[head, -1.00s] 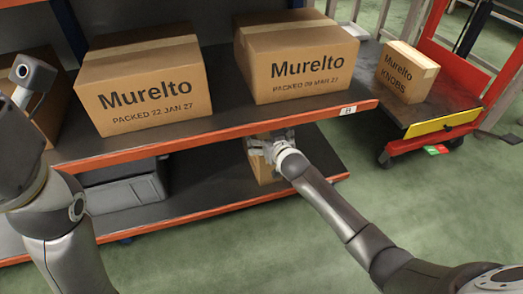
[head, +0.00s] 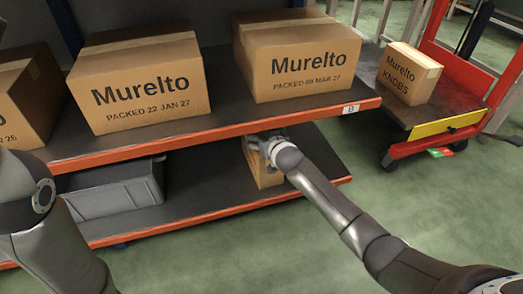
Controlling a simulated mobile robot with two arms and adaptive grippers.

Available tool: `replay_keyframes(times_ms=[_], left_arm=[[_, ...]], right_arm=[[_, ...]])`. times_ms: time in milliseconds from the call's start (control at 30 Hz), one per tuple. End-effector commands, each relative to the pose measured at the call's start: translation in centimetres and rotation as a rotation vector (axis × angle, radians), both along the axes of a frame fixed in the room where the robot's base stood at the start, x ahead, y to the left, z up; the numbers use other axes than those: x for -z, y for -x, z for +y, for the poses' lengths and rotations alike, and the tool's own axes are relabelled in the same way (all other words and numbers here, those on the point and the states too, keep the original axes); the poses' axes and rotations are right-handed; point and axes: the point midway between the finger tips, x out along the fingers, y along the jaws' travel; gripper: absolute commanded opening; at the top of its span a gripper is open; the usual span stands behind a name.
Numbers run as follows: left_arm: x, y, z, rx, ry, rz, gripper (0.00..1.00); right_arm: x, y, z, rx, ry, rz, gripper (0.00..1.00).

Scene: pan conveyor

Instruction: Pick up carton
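A small brown carton (head: 265,178) stands on the lower shelf, under the upper board, partly hidden by my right gripper and the shelf edge above. My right gripper (head: 262,146) is at the front upper part of this carton. Its fingers are small and partly covered by the wrist, so I cannot tell whether they close on the carton. Another small carton marked "Murelto KNOBS" (head: 405,76) stands on a cart at the right, away from both arms. My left arm shows at the left edge, with its gripper out of view.
Large Murelto boxes (head: 137,85) (head: 298,62) stand on the upper shelf (head: 215,122). A grey bin (head: 115,192) sits left on the lower shelf (head: 215,197). The red cart (head: 450,122) stands at the right. Green floor in front is open.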

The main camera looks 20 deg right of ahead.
Motion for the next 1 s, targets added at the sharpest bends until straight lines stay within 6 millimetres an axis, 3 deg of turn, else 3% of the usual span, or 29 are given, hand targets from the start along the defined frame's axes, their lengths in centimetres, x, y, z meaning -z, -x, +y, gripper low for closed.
replay_keyframes(times_ms=[67,467,1000], left_arm=[[0.0,0.0,0.0,0.0,0.0,0.0,0.4],[0.0,0.0,0.0,0.001,0.0,0.0,0.4],[-0.4,-0.3,0.1,0.004,0.004,0.008,0.4]], right_arm=[[0.3,0.1,0.0,0.001,0.001,0.005,0.61],[0.6,0.2,0.0,0.001,0.002,0.01,0.1],[-0.6,0.1,0.0,0.001,0.002,0.008,0.08]])
